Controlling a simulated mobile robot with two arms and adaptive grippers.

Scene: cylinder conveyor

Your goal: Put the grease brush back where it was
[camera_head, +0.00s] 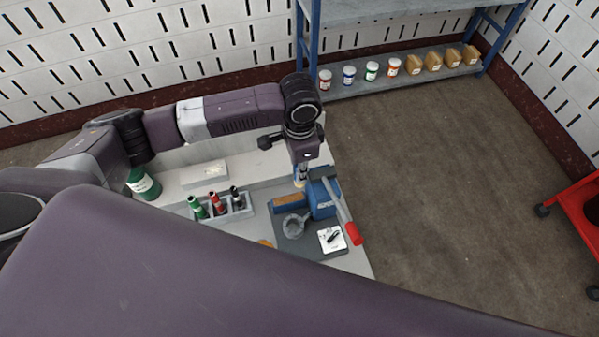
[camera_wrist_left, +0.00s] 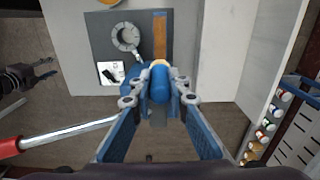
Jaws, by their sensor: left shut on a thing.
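My left gripper (camera_head: 301,171) points down beside the blue press (camera_head: 322,200) with its red-ended lever (camera_head: 352,232). In the left wrist view its fingers (camera_wrist_left: 160,80) are closed around a slim thing with a tan end, which I take to be the grease brush (camera_wrist_left: 158,64). A pale bit of it shows under the gripper in the head view; most is hidden by the fingers. The dark mat (camera_head: 310,247) below bears a grey ring (camera_head: 294,225) and a white card (camera_head: 332,239). What looks like my right gripper (camera_wrist_left: 40,72) is at the wrist view's left edge.
A grey rack (camera_head: 235,213) with green, red and dark bottles stands left of the mat. A green can (camera_head: 143,184) stands further left. A shelf (camera_head: 400,82) with jars is behind; a red cart (camera_head: 582,210) is right.

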